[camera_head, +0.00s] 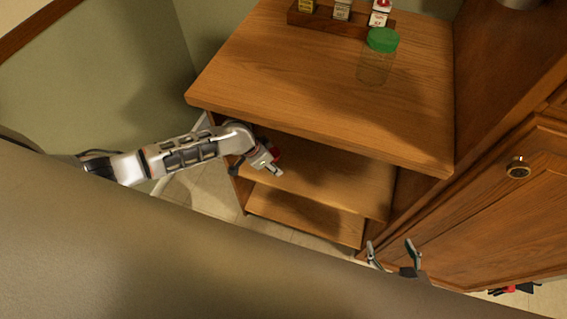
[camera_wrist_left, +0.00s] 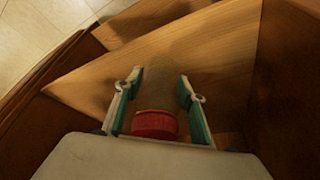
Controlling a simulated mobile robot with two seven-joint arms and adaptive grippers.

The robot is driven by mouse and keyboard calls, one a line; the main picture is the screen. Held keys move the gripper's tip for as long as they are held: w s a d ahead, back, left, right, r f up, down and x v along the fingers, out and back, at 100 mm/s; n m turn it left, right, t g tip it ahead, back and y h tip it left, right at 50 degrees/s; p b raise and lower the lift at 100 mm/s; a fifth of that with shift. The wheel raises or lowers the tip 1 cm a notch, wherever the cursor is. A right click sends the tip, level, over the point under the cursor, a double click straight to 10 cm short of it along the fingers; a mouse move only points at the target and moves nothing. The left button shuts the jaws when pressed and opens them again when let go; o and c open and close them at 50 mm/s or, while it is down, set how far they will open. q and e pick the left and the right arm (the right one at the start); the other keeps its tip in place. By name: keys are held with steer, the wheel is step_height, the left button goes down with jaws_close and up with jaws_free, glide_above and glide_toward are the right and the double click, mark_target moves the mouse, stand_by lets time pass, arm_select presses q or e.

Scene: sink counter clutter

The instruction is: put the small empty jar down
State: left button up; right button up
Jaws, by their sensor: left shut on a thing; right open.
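My left gripper (camera_head: 265,165) reaches in from the left, below the top board of the wooden shelf unit and over its middle shelf (camera_head: 335,180). It is shut on a small jar with a red lid. In the left wrist view, the jar's red lid (camera_wrist_left: 155,123) faces the camera and its see-through body (camera_wrist_left: 162,85) lies between the two fingers (camera_wrist_left: 160,78). In the head view only a bit of red shows by the gripper. I cannot tell whether the jar touches the shelf. My right gripper (camera_head: 392,250) is open and empty at the bottom of the head view.
A clear jar with a green lid (camera_head: 376,65) stands on the top board (camera_head: 300,70), near a wooden rack (camera_head: 325,20) with several small bottles. A lower shelf (camera_head: 300,215) looks bare. A wooden cabinet with a round knob (camera_head: 518,170) closes off the right side.

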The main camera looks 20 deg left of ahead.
arm_select(q)
steer(key=w+d, duration=0.1)
steer(key=w, duration=0.1)
steer(key=w+d, duration=0.1)
steer(key=d, duration=0.1)
steer(key=shift+w+b, duration=0.3)
steer(key=shift+w, duration=0.05)
step_height(320, 180, down, 4)
steer(key=shift+r+b, duration=0.15)
steer(key=shift+b, duration=0.55)
steer(key=shift+r, duration=0.1)
steer(key=o, duration=1.2)
steer(key=shift+c, duration=0.2)
